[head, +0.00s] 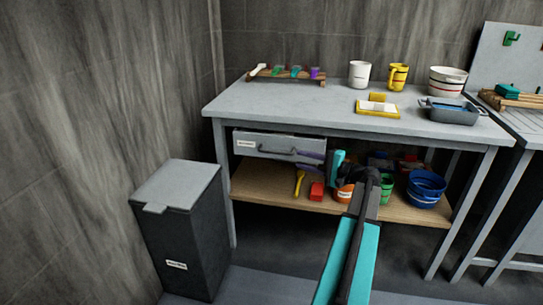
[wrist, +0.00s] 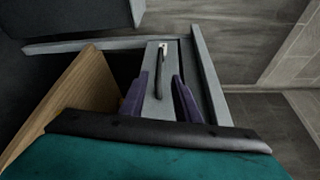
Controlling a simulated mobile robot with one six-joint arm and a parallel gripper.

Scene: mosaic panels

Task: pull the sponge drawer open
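The grey drawer (head: 262,144) hangs under the left part of the workbench top, with a small label whose text I cannot read. It looks closed. Its dark bar handle (head: 278,150) runs along the front, and its right end is near my gripper (head: 313,161). In the wrist view, the drawer front (wrist: 152,108) and handle (wrist: 158,88) lie between the two purple fingers of my gripper (wrist: 160,76). The fingers are apart, one on each side of the handle, and hold nothing. I cannot tell whether the fingertips reach past the bar. No sponge is visible inside the drawer.
A workbench (head: 300,100) carries mugs, a bowl, a yellow-edged tray and a grey basin (head: 450,112). A dark lidded bin (head: 183,235) stands at front left.

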